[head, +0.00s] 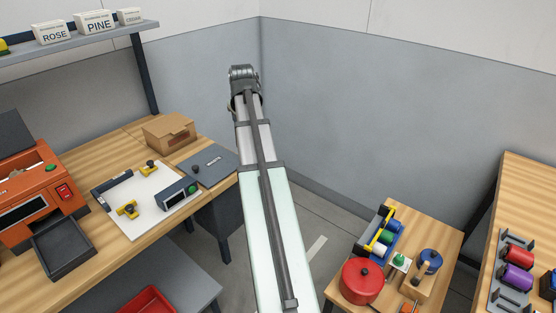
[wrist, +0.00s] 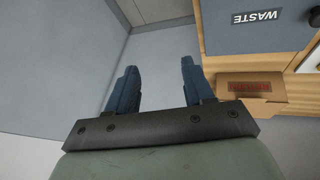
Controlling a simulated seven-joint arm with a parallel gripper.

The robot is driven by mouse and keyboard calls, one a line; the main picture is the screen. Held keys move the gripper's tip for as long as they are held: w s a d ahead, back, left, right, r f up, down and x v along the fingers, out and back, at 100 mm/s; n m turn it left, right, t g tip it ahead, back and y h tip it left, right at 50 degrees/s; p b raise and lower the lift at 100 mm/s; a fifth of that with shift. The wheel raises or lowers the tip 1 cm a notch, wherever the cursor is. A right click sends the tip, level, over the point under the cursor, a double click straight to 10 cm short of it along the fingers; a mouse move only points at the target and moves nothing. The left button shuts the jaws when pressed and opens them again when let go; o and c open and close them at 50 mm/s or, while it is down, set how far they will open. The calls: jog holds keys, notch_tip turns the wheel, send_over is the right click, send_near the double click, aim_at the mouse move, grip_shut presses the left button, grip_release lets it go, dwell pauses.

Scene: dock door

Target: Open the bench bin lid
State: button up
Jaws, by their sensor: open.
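The bench bin lid (head: 208,166) is a flat blue-grey panel at the right end of the left workbench. It lies level with the bench top and looks shut. A dark bin body (head: 222,218) hangs below it. In the wrist view the lid (wrist: 240,38) is at the upper right, with an upside-down WASTE label and a dark knob (wrist: 315,17) at the picture's edge. My gripper (wrist: 157,70) is open and empty, its two blue fingers apart and left of the lid. In the head view my arm reaches up past the lid's right side; the fingers are hidden there.
A cardboard box (head: 168,133) stands behind the lid and also shows in the wrist view (wrist: 248,89). A white board (head: 146,198) with small tools lies left of the lid. A small table (head: 398,275) with a red pot stands at right. Grey walls close the corner.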

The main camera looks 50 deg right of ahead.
jog(key=s+d+f+m+g+h, duration=0.1)
jog(key=s+d+f+m+h, duration=0.1)
jog(key=d, duration=0.5)
jog(key=s+d+f+m+h, duration=0.1)
jog(key=d+f+m+h, duration=0.15)
jog(key=d, duration=0.35)
notch_tip(320, 180, down, 18)
jog(key=s+a+n+g+y, duration=0.1)
jog(key=s+a, duration=0.1)
jog(key=shift+s+r+y, duration=0.25)
jog(key=shift+s+y, duration=0.1)
jog(key=shift+s, duration=0.05)
